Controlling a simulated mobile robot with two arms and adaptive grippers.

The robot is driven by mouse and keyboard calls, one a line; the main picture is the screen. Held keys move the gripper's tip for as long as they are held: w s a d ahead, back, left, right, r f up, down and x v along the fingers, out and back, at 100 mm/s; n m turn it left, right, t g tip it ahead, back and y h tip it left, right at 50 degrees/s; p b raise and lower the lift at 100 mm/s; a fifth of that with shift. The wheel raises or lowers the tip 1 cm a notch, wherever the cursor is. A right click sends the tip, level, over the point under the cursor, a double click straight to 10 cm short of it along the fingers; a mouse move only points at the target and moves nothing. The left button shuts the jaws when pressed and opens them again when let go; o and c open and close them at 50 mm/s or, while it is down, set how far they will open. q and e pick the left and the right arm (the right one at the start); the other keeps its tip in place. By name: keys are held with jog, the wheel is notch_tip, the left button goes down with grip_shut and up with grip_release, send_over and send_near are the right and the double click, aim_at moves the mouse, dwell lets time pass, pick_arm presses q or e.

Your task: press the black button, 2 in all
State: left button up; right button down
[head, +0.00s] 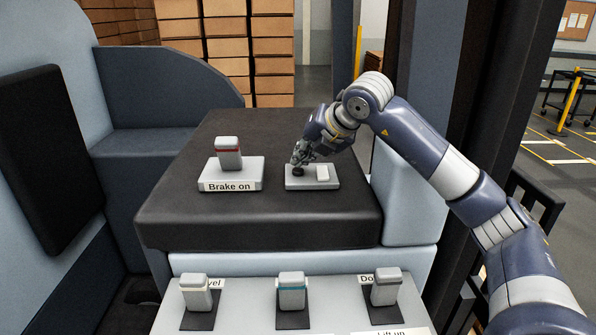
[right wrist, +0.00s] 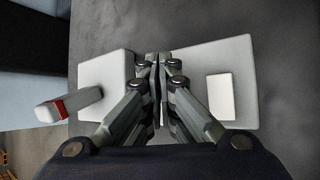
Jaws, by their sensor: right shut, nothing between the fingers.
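A grey plate (head: 312,184) lies on the dark console top and carries a black button (head: 298,172) at its left and a white button (head: 323,172) at its right. My right gripper (head: 299,158) is shut and empty, pointing down at the black button. Its fingertips look to be at the button's top, but I cannot tell whether they touch. In the right wrist view the shut fingers (right wrist: 160,62) hide the black button, while the white button (right wrist: 220,96) shows to their right. My left gripper is not in view.
A "Brake on" box (head: 230,176) with a red-banded lever (head: 228,153) stands just left of the plate. Several levers, including a teal-banded one (head: 291,291), stand on the front panel. The dark console top (head: 270,220) is clear in front of the plate.

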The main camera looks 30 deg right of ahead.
aim_at(302, 169)
jog(key=shift+f+b, duration=0.45)
jog(key=shift+f, duration=0.05)
dwell(0.5)
dwell(0.3)
jog(key=shift+r+p, duration=0.7)
jog(key=shift+r, duration=0.2)
jog(key=shift+r, duration=0.15)
notch_tip(302, 169, up, 5)
jog(key=p, duration=0.4)
jog(key=shift+s, duration=0.1)
dwell(1.5)
